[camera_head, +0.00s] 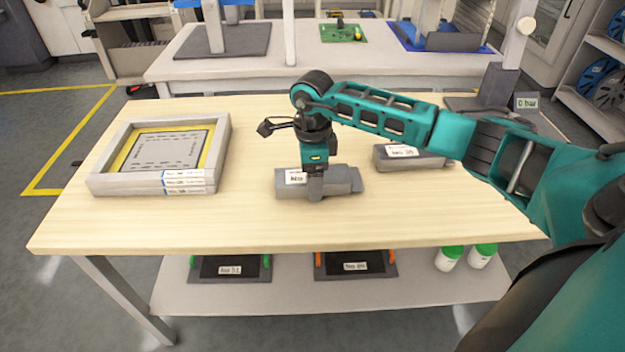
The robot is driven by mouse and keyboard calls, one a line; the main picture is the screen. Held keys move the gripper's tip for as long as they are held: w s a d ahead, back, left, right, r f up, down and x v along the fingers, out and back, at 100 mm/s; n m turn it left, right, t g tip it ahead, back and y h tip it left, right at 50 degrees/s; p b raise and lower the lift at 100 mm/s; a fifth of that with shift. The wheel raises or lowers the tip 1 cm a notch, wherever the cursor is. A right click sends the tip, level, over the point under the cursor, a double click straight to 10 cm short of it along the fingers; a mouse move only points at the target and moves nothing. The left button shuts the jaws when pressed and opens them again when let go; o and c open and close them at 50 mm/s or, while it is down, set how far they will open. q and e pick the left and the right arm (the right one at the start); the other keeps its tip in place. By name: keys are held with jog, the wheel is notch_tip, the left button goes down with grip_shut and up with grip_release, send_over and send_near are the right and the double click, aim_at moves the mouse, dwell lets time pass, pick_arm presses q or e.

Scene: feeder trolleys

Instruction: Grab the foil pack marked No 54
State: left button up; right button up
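A grey pack (345,182) with a white label lies on the middle of the light wooden table top. The label is too small to read surely. A second grey pack (430,163) with a white label lies to its right, partly behind my arm; its label is not clearly legible either. My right gripper (316,188) comes in from the right and points down at the middle pack. A grey finger shows against the front side of that pack; the far finger is hidden. I cannot tell if it is shut on the pack. My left gripper is not in view.
A stack of grey frames (107,184) with a yellow-edged panel lies at the left of the table (190,225). The front of the table is clear. Dark trays (240,270) and white bottles with green caps (448,260) are on the shelf below. Another table stands behind.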

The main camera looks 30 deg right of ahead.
jog(key=c, duration=0.4)
jog(key=shift+c, duration=0.6)
jog(key=shift+r, duration=0.15)
